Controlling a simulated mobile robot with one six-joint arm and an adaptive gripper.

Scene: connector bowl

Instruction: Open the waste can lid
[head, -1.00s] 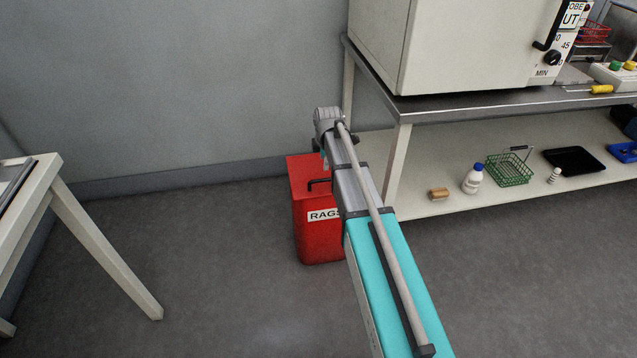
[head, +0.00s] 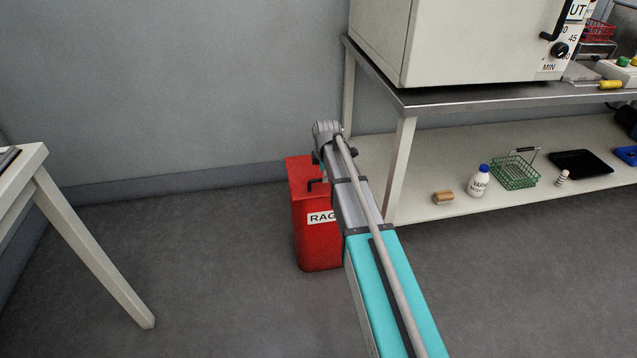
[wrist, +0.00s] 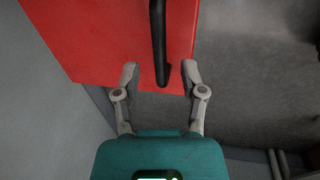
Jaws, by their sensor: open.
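The red waste can (head: 317,240) stands on the floor near the wall, with a white RAGS label on its front. Its lid (head: 299,173) looks shut and carries a black bar handle (head: 316,183). My arm covers the can's right side in the head view. In the wrist view the red lid (wrist: 100,40) fills the upper left, and the black handle (wrist: 159,45) runs down from the top edge. My gripper (wrist: 160,75) is open and empty, with the handle's near end between its fingertips in the picture. I cannot tell the height gap. The fingers are hidden in the head view.
A metal bench (head: 480,97) with a lower shelf (head: 420,208) stands to the right, close to my arm. The shelf holds a bottle (head: 478,183), a green basket (head: 515,172) and a black tray (head: 580,164). A white table (head: 85,235) stands at left. Open floor lies between.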

